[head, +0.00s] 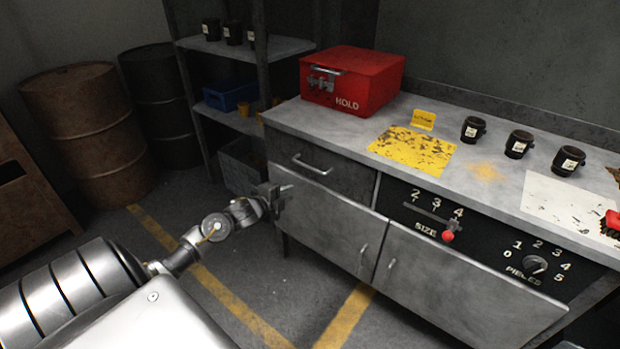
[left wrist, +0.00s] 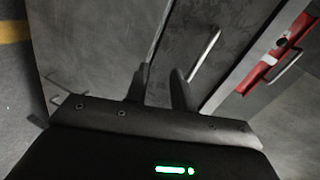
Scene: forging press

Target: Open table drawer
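The grey metal table drawer (head: 338,176) is at the table's upper left and looks closed, its front flush with the cabinet. Its bar handle (head: 312,164) also shows in the left wrist view (left wrist: 206,54). My left gripper (head: 280,198) is in front of the table's left end, left of and lower than the handle. In the left wrist view its two fingers (left wrist: 162,84) are apart with nothing between them. The handle lies just right of the right finger there, and I cannot tell whether they touch. My right gripper is not in view.
A red HOLD box (head: 372,85) stands on the tabletop above the drawer. Cabinet doors (head: 335,225) with small handles are below. A SIZE lever and PIECES dial panel (head: 480,240) is to the right. Shelves and barrels (head: 90,130) stand left; the floor before the table is clear.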

